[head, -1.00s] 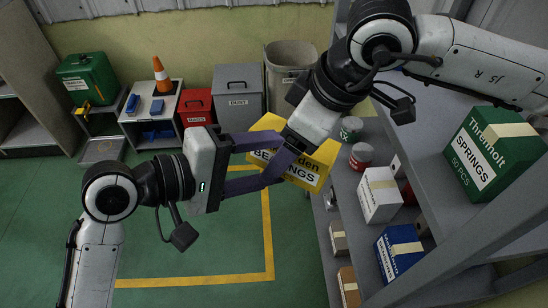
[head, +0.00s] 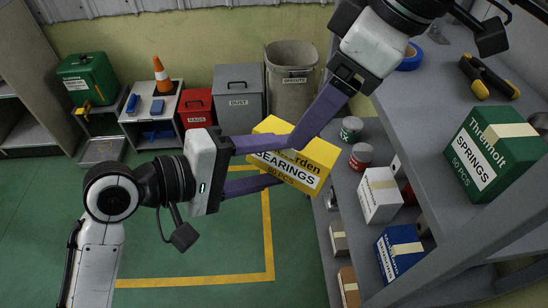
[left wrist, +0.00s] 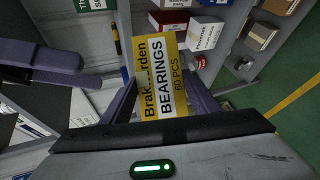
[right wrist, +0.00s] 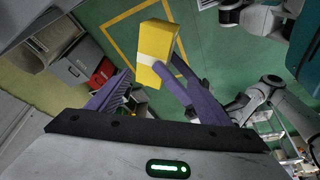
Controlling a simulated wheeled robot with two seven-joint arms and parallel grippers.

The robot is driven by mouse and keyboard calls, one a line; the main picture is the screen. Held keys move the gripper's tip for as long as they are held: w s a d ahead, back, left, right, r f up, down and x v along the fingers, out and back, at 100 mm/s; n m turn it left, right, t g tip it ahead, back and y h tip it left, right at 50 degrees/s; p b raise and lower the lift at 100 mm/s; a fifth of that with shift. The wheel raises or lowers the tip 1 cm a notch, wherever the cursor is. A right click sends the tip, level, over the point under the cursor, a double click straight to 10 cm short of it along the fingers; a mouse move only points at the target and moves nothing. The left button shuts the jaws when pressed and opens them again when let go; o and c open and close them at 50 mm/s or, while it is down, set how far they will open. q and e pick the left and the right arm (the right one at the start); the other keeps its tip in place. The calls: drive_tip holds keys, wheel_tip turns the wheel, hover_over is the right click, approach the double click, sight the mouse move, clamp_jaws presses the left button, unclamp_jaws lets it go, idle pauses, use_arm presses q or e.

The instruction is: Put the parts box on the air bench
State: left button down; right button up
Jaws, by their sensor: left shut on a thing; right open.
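The parts box is a yellow carton (head: 315,160) labelled "BEARINGS 60 PCS", near the middle of the head view. My left gripper (head: 283,160) is shut on it, with purple fingers on two sides. In the left wrist view the box (left wrist: 160,78) stands between the fingers, label facing the camera. My right gripper (head: 318,118) is open and empty, up and right of the box; one finger overlaps the box's upper edge in the head view. In the right wrist view the box (right wrist: 142,45) lies beyond the fingers. I cannot identify the air bench.
A grey shelf unit at right holds a green springs box (head: 492,152), a white box (head: 379,195), a blue box (head: 399,252) and cans. Bins (head: 238,90) line the back wall. Green floor at lower left is open.

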use_arm(q)
drive_tip(key=shift+r, duration=0.2)
use_arm(e)
drive_tip(key=shift+d+r, duration=0.15)
drive_tip(key=shift+r, duration=0.15)
drive_tip(key=shift+x, duration=3.45)
